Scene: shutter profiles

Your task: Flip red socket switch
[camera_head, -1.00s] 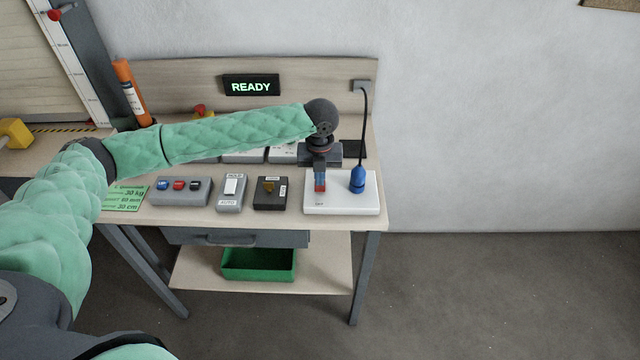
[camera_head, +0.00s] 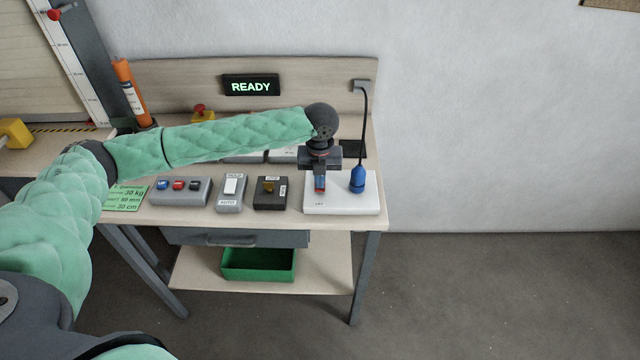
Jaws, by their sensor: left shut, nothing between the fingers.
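The red socket switch (camera_head: 320,184) is a small red rocker on the white socket block (camera_head: 345,205), at the right end of the workbench. My left gripper (camera_head: 320,174) is shut and empty, pointing down at the switch. Its fingertips cover the upper part of the switch, so I cannot tell whether they touch it. A blue plug (camera_head: 357,180) with a black cable stands in the same block, just right of the gripper. My right gripper is not in view.
Left of the block are a dark switch box (camera_head: 271,193), a grey rocker box (camera_head: 230,192) and a button box (camera_head: 181,191). A display (camera_head: 251,85) reads READY on the back panel. The black cable (camera_head: 366,115) rises right of my gripper.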

